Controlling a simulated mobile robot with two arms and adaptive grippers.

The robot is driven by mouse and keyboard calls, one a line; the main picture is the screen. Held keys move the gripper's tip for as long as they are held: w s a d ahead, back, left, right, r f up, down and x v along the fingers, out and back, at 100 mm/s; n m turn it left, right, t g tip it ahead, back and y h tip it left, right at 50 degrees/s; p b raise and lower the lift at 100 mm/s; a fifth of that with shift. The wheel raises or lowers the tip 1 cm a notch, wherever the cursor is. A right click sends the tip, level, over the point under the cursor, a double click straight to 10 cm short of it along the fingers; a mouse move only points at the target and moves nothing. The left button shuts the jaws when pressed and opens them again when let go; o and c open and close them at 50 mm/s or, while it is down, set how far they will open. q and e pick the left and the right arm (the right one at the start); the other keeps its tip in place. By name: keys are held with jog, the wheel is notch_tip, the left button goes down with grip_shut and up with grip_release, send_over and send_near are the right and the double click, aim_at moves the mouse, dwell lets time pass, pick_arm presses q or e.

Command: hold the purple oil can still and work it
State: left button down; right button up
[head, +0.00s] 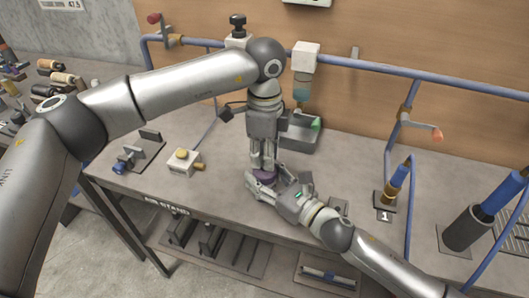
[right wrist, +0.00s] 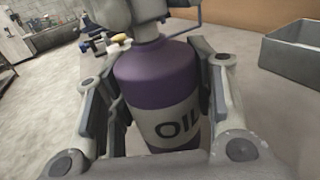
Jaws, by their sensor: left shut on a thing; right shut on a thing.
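The purple oil can (head: 264,176) stands upright near the front edge of the bench, mostly covered by my grippers in the head view. In the right wrist view the oil can (right wrist: 155,70) shows a pale label reading "OIL". My right gripper (head: 268,187) comes in low from the right and is shut around the can's body, a finger on each side. My left gripper (head: 263,163) points straight down from above and is shut at the can's top. The part between its fingers is hidden.
A grey tray (head: 300,135) with a green-tipped part lies behind the can. A blue-handled tool stands on a plate marked 1 (head: 384,213) to the right. Blue piping (head: 390,72) runs along the back wall.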

pick_arm(q)
jog(key=shift+w+n, duration=0.1)
jog(key=shift+n, duration=1)
jog(key=c, duration=1.2)
grip_release()
notch_tip(320, 180, up, 12)
jog(key=shift+r, duration=0.1)
